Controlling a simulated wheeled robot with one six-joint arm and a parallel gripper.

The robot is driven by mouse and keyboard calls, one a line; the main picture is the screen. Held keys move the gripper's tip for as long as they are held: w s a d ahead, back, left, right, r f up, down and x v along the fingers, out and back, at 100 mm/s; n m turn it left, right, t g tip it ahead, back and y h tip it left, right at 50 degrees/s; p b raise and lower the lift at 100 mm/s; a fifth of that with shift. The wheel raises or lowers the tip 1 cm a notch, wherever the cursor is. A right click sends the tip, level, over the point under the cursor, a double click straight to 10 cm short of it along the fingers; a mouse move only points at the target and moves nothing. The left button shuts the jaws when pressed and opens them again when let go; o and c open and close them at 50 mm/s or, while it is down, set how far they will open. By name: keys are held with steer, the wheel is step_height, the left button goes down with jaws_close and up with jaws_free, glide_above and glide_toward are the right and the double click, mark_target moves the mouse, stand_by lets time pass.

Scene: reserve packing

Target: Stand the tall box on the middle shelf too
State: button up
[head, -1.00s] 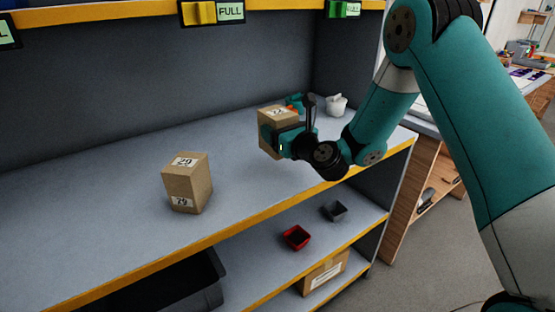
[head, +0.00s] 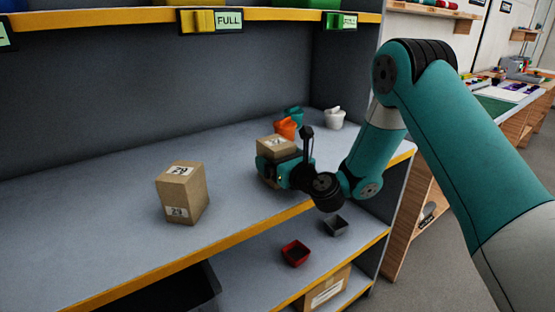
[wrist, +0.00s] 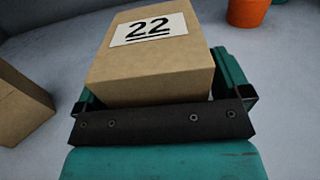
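A cardboard box labelled 22 (head: 277,145) is at my gripper (head: 275,170) over the right part of the middle shelf (head: 120,195). In the wrist view the box (wrist: 150,75) sits between the two teal fingers, which lie close along its sides. The gripper appears shut on it. The box looks upright, with its label on top. Its lower part is hidden by the gripper, so I cannot tell whether it touches the shelf. Another upright box, labelled 29 (head: 183,195), stands to the left on the same shelf; its edge shows in the wrist view (wrist: 20,105).
Orange (head: 286,128), teal (head: 294,113) and white (head: 334,118) containers stand behind and right of the held box. The shelf left of box 29 is clear.

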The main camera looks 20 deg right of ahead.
steer(key=shift+r, duration=0.2)
steer(key=b+v, duration=1.1)
steer(key=s+a+n+g+y, duration=0.6)
steer(key=s+a+n+g, duration=0.8)
steer(key=n, duration=1.1)
steer(key=s+d+f+n+g+h, duration=0.1)
steer(key=s+d+n+h, duration=0.2)
steer(key=s+n, duration=0.4)
steer(key=s+d+f+n+g+h, duration=0.1)
steer(key=s+d+n+g+h, duration=0.1)
steer(key=s+n, duration=0.5)
steer(key=shift+s+d+f+n+h, duration=0.25)
steer(key=shift+d+h, duration=0.25)
steer(key=shift+h, duration=0.7)
